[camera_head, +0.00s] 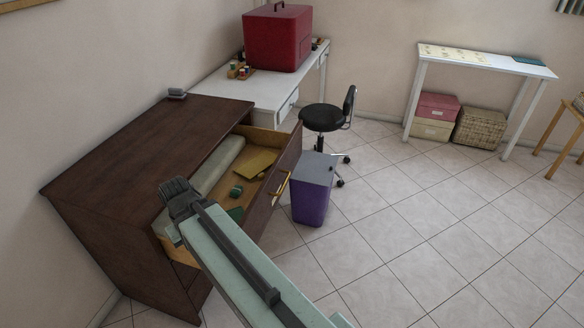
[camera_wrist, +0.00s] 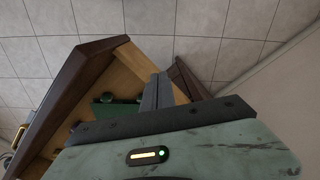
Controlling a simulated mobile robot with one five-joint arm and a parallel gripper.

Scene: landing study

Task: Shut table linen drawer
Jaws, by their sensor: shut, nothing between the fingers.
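The open drawer (camera_head: 284,170) sticks out from the dark brown dresser (camera_head: 130,165), with a brass handle on its front. Inside lie a rolled light cloth, a yellow folded piece and small green items. My gripper (camera_head: 178,192) is shut and empty, over the near end of the drawer at its side wall. In the wrist view the drawer (camera_wrist: 75,75) shows at the left, with green things inside, and my gripper's fingers (camera_wrist: 157,90) are together near the corner of its wooden side. I cannot tell whether they touch it.
A purple bin (camera_head: 312,190) with a grey lid stands on the floor close to the drawer front. A black stool (camera_head: 322,117) and a white desk (camera_head: 262,92) with a red case (camera_head: 277,38) are behind.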

